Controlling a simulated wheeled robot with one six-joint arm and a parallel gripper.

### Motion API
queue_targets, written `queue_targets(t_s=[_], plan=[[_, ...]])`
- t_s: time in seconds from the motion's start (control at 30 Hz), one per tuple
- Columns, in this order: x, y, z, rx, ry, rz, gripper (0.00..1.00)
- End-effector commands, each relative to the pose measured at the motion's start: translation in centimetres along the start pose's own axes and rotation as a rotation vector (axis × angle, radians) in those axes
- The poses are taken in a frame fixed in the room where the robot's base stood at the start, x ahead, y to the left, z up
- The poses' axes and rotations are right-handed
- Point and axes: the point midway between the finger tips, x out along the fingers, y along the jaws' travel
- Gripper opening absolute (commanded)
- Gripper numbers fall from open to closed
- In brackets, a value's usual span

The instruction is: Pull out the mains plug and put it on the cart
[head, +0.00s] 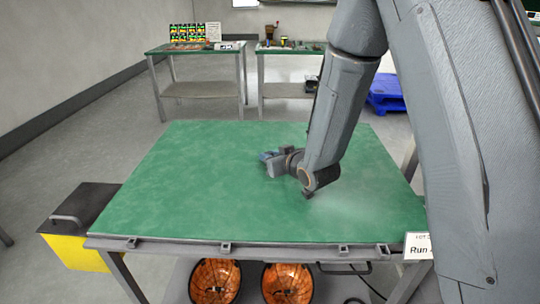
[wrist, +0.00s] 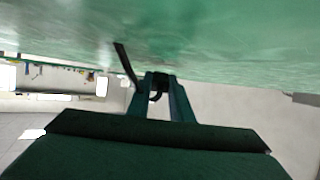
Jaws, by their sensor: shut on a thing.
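My gripper (head: 267,159) is low over the middle of a wide green top (head: 200,195), its fingers pointing left. The top looks like the cart or a workbench; I cannot tell which. In the wrist view the fingers (wrist: 160,98) are shut on a small black piece that looks like the mains plug (wrist: 160,80). A dark cord (wrist: 126,65) runs from near it up toward the green surface. I cannot tell whether the plug touches the surface. In the head view the plug is hidden or too small to make out.
The green top is otherwise bare. A yellow box with a dark lid (head: 78,225) is at its left side. Benches (head: 200,88) and a blue pallet (head: 387,93) stand behind.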

Motion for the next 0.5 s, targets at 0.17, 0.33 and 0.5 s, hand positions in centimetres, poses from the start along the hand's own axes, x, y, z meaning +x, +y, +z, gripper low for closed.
queue_targets(t_s=[0.17, 0.33, 0.5], plan=[[-0.02, -0.02, -0.04, 0.000, 0.001, 0.000, 0.00], [-0.02, -0.01, -0.05, 0.000, 0.001, 0.000, 0.41], [-0.02, 0.00, -0.05, 0.000, 0.000, 0.000, 0.41]])
